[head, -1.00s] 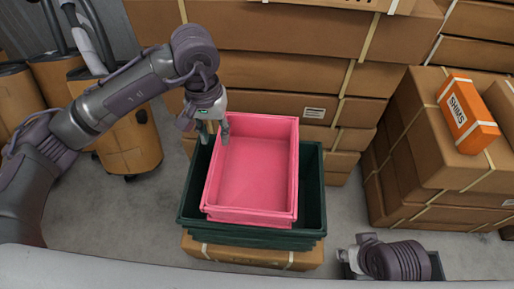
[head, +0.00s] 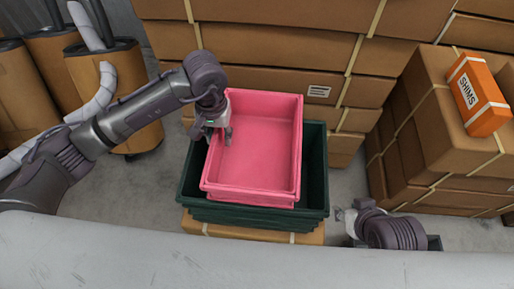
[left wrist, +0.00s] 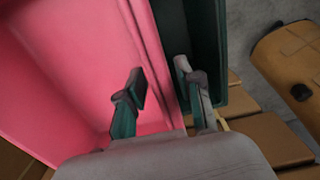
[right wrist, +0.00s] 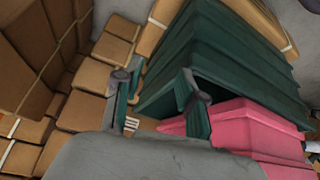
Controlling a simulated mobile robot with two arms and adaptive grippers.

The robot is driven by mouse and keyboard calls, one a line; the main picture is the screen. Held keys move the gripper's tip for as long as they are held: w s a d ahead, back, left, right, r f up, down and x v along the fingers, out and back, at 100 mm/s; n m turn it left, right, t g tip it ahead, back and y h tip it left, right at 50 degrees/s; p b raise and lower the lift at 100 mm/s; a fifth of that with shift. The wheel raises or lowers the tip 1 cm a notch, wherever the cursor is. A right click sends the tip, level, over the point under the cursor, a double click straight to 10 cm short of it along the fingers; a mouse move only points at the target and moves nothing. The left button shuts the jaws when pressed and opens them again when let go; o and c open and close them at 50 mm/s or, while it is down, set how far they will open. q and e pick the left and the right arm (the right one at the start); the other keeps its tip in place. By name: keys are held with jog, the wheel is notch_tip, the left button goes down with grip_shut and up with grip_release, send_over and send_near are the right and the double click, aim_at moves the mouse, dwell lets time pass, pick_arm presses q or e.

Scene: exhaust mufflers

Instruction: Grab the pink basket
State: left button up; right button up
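The pink basket (head: 255,150) sits tilted slightly in the top of a dark green crate (head: 317,165). My left gripper (head: 219,136) is at the basket's left wall. In the left wrist view, my left gripper (left wrist: 160,85) is open, one finger inside the pink basket (left wrist: 70,75) and the other outside, with the wall between them. The outer finger is over the green crate (left wrist: 207,45). My right gripper (head: 348,214) is low at the right of the crates. The right wrist view shows it open and empty (right wrist: 155,90), with the green crates (right wrist: 235,55) and pink basket (right wrist: 255,130) beyond.
The crates stand on a cardboard box (head: 255,232). Stacked boxes (head: 290,80) rise close behind. More boxes (head: 430,140) stand at right, with an orange SHIMS box (head: 475,92) on top. Brown cylinders (head: 115,90) stand at left. Grey floor (head: 347,185) shows between.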

pick_arm(q)
jog(key=shift+f, duration=0.85)
grip_shut()
